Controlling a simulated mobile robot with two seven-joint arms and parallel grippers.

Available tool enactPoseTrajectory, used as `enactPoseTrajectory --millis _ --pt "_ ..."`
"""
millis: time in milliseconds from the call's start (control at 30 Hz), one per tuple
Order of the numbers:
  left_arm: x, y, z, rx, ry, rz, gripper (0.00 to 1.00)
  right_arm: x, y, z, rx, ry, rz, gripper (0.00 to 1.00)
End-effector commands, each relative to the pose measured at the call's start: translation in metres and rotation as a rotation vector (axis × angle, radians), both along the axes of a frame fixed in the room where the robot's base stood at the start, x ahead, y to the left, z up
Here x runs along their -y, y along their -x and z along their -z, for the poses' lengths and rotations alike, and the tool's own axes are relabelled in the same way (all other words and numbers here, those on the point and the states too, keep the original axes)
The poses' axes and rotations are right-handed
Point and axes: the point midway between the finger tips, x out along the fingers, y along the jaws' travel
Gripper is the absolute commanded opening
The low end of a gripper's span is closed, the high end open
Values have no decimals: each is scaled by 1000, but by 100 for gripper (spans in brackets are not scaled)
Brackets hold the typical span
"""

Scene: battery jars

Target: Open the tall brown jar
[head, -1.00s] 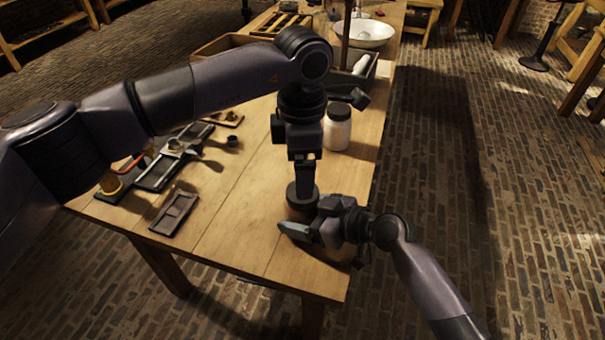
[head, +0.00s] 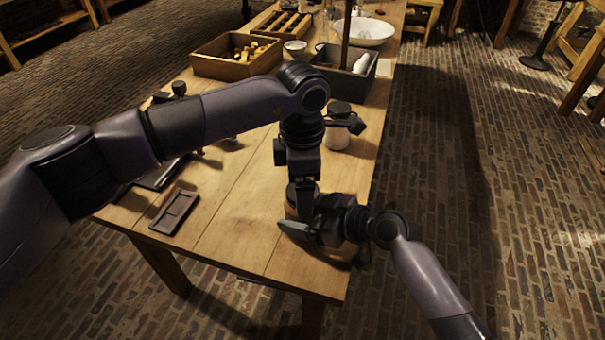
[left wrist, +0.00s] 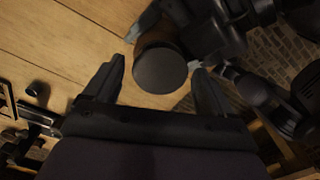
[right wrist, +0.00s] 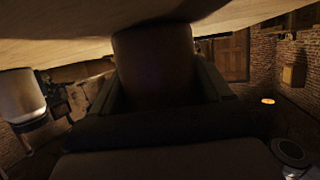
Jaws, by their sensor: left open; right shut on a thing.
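The tall brown jar (head: 290,211) stands near the front right of the table, mostly hidden by my grippers in the head view. In the left wrist view its round dark lid (left wrist: 160,71) is on top, with the brown body behind it. My right gripper (head: 301,228) is shut on the jar's body, which fills the space between its fingers in the right wrist view (right wrist: 155,65). My left gripper (head: 303,190) is open, pointing down above the jar. Its fingers lie on either side of the lid in the left wrist view; I cannot tell whether they touch it.
A white jar with a dark lid (head: 337,133) stands behind my left gripper. A dark tray (head: 175,211) lies at the left front. A wooden box with small items (head: 232,65) and a grey bin (head: 345,80) stand farther back. The table's right edge is close to the brown jar.

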Motion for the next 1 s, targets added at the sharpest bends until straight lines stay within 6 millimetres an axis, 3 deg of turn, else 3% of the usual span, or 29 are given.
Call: enactPoseTrajectory --millis 167,333,467,500,567,867,1000 --pt "0 0 0 0 0 0 84 0 0 1 0 2 0 0" --pt "0 0 0 0 0 0 29 0 0 1 0 2 0 0" --pt "0 0 0 0 0 0 26 0 0 1 0 2 0 0" --pt "0 0 0 0 0 0 72 0 0 1 0 2 0 0" --pt "0 0 0 0 0 0 88 0 0 1 -1 2 0 0" --pt "0 0 -1 0 0 0 88 0 0 1 0 2 0 0" --pt "0 0 -12 2 0 0 88 0 0 1 0 2 0 0"
